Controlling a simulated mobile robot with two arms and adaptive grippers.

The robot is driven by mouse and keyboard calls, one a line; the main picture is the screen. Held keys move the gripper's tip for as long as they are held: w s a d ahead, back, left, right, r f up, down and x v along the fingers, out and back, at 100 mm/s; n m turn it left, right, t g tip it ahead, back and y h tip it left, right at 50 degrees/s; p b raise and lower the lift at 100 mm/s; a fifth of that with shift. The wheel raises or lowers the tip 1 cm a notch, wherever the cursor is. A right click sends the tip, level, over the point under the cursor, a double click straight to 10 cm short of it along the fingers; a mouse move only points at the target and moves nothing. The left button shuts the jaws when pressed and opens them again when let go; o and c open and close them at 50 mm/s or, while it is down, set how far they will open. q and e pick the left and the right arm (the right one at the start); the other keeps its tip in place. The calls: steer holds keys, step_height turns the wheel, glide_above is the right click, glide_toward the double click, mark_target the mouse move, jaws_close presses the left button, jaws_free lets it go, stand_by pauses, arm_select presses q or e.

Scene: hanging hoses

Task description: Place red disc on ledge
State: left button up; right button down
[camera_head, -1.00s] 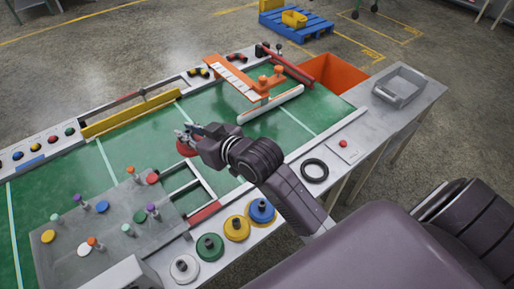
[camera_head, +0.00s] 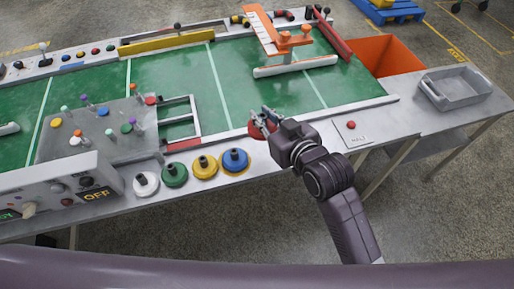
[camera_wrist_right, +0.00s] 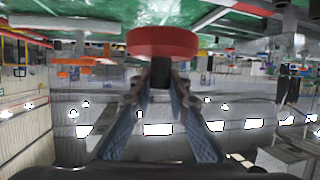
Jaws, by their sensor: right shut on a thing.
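My right gripper (camera_head: 268,117) is shut on the dark knob of the red disc (camera_head: 261,129), near the front of the table. The red disc (camera_wrist_right: 163,41) also shows in the right wrist view, with the knob between the two fingertips (camera_wrist_right: 161,74). In the head view the disc is by the inner edge of the grey front ledge (camera_head: 266,160), to the right of the blue disc (camera_head: 235,160). I cannot tell whether it touches the surface. My left gripper is not in view.
White (camera_head: 146,184), green (camera_head: 175,174) and yellow (camera_head: 205,167) discs stand in a row on the ledge. A grey board with coloured pegs (camera_head: 90,150) lies left. A red button panel (camera_head: 352,130) and a grey tray (camera_head: 455,90) are to the right.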

steer(key=f, duration=1.2)
steer(key=shift+d+f+b, duration=0.15)
steer(key=shift+d+b, duration=0.05)
steer(key=shift+b, duration=0.2)
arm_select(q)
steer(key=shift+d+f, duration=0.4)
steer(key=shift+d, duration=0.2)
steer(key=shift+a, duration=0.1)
arm_select(e)
steer(key=shift+f, duration=0.1)
steer(key=shift+f, duration=0.15)
steer(key=c, duration=1.8)
jaws_free()
steer(key=shift+c, duration=0.2)
